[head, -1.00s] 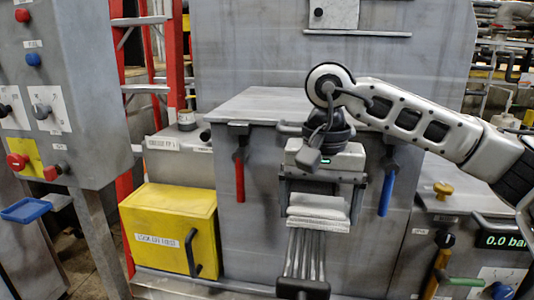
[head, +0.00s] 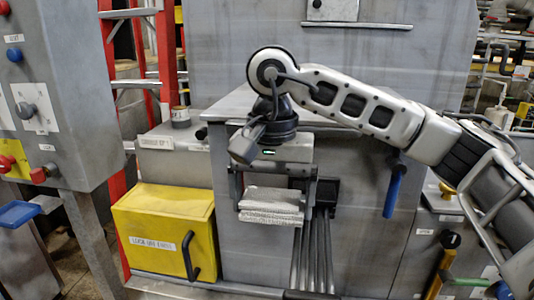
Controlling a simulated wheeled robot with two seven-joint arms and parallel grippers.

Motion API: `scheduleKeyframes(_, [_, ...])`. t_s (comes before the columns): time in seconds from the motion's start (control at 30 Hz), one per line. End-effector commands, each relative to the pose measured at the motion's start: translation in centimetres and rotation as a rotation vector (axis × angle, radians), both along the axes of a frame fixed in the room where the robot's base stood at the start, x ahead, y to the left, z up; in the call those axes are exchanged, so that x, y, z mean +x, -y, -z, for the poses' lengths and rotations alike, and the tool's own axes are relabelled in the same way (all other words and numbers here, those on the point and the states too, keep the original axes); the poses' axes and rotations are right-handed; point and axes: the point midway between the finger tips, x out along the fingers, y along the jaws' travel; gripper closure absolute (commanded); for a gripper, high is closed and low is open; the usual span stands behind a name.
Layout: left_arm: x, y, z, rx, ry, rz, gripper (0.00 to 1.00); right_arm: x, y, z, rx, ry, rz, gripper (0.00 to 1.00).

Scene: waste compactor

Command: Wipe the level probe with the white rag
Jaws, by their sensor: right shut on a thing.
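My right gripper (head: 273,204) is shut on the folded white rag (head: 270,218), which lies between its two fingers. The bundle of upright metal rods (head: 318,250), with a dark block at its top, looks like the level probe. It stands in front of the grey compactor front. The rag is just left of the rods' upper part and partly covers their left side in the picture. I cannot tell whether the rag touches them. My left gripper is not in view.
A yellow box (head: 150,221) with a black handle stands at the lower left. A blue handle (head: 394,188) hangs to the right of the rods. A grey control panel (head: 88,110) with buttons and knobs fills the left side. A red ladder (head: 166,50) stands behind.

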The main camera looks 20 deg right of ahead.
Motion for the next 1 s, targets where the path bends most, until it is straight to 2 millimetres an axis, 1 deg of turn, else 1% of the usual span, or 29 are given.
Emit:
scheduleKeyframes(0.03, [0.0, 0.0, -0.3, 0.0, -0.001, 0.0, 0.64, 0.1, 0.0, -1.3, 0.003, 0.007, 0.001, 0.31])
scheduleKeyframes(0.13, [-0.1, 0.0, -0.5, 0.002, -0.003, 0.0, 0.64, 0.0, 0.1, -2.1, 0.002, 0.007, 0.003, 0.31])
scheduleKeyframes(0.6, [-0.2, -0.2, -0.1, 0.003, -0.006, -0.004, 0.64, -0.2, 0.7, -6.2, 0.002, 0.008, 0.016, 0.31])
scheduleKeyframes(0.77, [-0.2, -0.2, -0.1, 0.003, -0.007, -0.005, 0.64, -0.3, 0.7, -6.9, 0.002, 0.007, 0.017, 0.31])
scheduleKeyframes(1.0, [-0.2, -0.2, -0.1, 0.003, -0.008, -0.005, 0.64, -0.3, 0.7, -6.9, 0.002, 0.005, 0.016, 0.31])
